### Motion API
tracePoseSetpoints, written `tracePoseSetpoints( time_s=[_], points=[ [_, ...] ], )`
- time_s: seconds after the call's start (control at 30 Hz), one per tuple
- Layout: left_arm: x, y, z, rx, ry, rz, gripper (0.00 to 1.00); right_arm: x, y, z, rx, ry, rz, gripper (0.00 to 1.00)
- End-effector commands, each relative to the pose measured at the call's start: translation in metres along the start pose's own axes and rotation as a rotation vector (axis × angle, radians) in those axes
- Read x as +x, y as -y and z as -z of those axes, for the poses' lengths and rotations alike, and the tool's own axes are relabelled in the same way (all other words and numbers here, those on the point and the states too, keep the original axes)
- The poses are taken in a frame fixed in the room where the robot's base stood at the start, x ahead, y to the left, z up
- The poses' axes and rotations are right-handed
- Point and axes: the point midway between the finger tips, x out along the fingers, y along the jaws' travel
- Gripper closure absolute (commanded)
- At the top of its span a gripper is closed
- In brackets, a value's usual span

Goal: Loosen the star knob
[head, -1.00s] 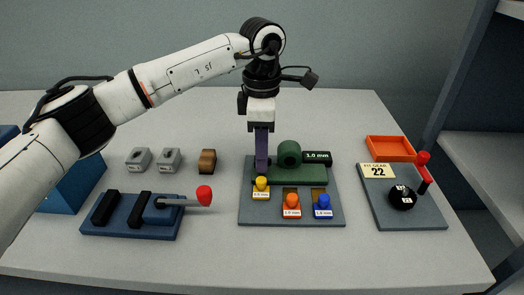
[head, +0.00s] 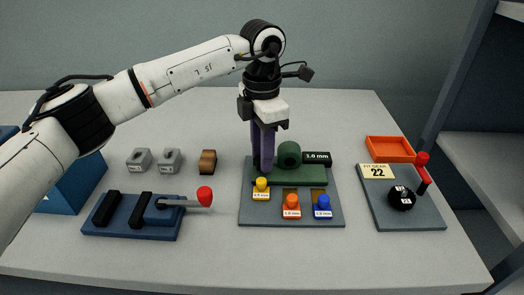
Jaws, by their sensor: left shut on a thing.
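My left gripper (head: 263,168) points straight down at the left end of a green block (head: 303,175) on a grey base plate (head: 262,216). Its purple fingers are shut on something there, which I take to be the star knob. The fingers hide nearly all of it; only a dark bit shows beside them. A green round part (head: 289,154) and a black label reading 1.0 mm (head: 317,158) are just right of the fingers. Yellow (head: 261,185), orange (head: 291,201) and blue (head: 323,201) knobbed pieces with labels stand in front. My right gripper is out of view.
A blue fixture with a red-tipped lever (head: 204,196) lies left. Two grey blocks (head: 169,160) and a brown piece (head: 208,162) stand behind it. At right are a plate marked FIT GEAR 22 (head: 377,171), a black numbered gear (head: 402,198), a red-knobbed lever (head: 422,160) and an orange tray (head: 390,149).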

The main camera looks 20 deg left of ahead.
Motion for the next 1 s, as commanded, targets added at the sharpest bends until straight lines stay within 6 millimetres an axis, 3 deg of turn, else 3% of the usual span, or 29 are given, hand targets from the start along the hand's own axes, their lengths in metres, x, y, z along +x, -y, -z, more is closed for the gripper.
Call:
tracePoseSetpoints(
  time_s=[1.0],
  points=[
    [-0.0016,-0.0007,-0.0001,-0.967,0.002,-0.001,0.94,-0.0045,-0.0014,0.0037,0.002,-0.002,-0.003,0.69]
  ],
)
